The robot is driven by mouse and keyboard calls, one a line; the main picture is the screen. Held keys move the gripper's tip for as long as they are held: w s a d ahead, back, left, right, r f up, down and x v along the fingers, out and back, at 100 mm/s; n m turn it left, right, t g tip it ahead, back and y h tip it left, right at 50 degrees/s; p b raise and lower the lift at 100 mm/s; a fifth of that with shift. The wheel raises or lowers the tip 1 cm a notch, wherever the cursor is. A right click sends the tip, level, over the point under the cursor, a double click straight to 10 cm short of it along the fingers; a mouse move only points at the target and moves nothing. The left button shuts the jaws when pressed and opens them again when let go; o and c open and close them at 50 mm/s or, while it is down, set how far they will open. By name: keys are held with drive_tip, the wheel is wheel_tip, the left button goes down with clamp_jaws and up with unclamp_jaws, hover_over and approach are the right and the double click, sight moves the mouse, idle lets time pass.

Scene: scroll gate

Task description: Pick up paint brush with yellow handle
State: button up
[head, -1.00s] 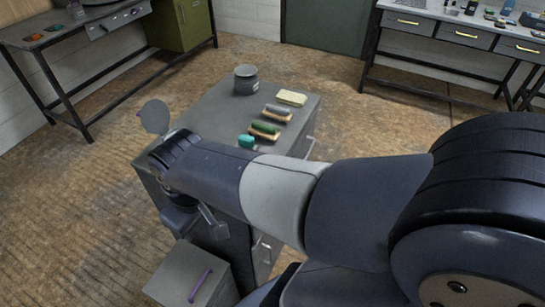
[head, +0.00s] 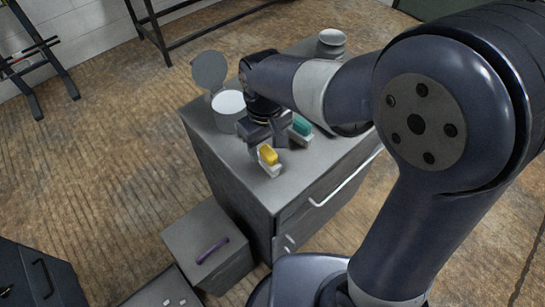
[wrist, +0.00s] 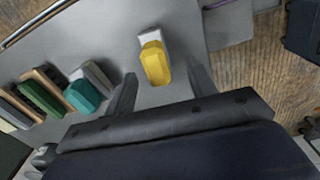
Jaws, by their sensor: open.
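The paint brush with the yellow handle (head: 268,154) lies on the grey cabinet top near its front left corner. In the wrist view the yellow handle (wrist: 156,64) points toward my gripper, with a pale white part behind it. My gripper (head: 264,134) is just above and beside the brush in the head view. In the wrist view my gripper (wrist: 163,85) is open, with one finger on each side of the yellow handle's near end. The fingers look apart from the handle; the exact height gap cannot be told.
A teal-handled brush (head: 302,126) lies close to my gripper's right in the head view. Green-handled (wrist: 42,98) and other brushes lie beyond it. An open white-topped can (head: 228,105) stands behind my gripper. A lower grey box with a purple handle (head: 211,251) stands beside the cabinet.

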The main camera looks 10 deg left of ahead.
drive_tip(key=f, duration=0.5)
drive_tip(key=shift+d+f, duration=0.25)
drive_tip(key=shift+f, duration=0.15)
drive_tip(key=shift+s, duration=0.1)
drive_tip(key=c, duration=1.1)
